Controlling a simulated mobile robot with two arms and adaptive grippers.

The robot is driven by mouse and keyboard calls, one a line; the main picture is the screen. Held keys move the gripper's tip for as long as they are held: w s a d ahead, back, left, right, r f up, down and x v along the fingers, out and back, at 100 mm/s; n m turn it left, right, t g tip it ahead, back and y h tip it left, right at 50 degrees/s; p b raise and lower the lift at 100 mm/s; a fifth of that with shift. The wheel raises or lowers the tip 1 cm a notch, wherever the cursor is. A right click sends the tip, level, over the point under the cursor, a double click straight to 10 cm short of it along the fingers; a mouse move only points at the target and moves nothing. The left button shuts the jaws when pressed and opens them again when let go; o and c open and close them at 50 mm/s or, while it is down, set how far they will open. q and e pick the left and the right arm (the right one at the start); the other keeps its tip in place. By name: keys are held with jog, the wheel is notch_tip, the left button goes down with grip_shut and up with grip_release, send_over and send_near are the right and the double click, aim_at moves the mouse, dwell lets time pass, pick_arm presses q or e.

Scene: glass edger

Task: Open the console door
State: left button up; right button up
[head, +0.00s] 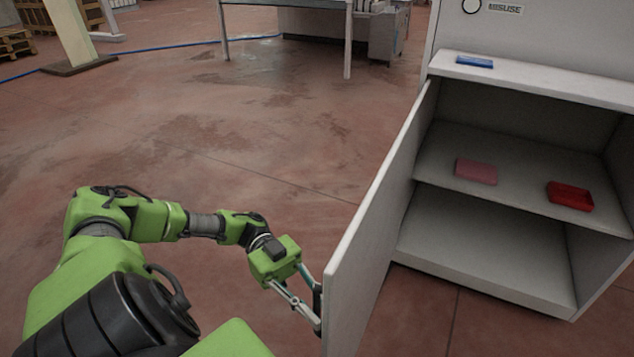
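The console (523,83) is a pale grey cabinet at the right of the head view. Its door (372,240) stands wide open, swung out towards me, and the inside shows. My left gripper (318,308) is at the door's outer left face, near its free edge. The fingers are partly hidden by the door and by each other, so I cannot tell whether they touch or grip anything. My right gripper is not in view.
On the inner shelf (520,182) lie a pink block (476,171) and a red tray (570,196). A blue item (474,62) lies on the ledge above. The floor left of the door is clear. A table (285,8) stands behind.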

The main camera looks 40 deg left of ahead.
pick_arm(q)
jog(key=shift+a, duration=0.2)
jog(key=w+a, duration=0.1)
jog(key=a, duration=1)
jog(key=shift+w+a, duration=0.15)
jog(key=shift+a, duration=0.15)
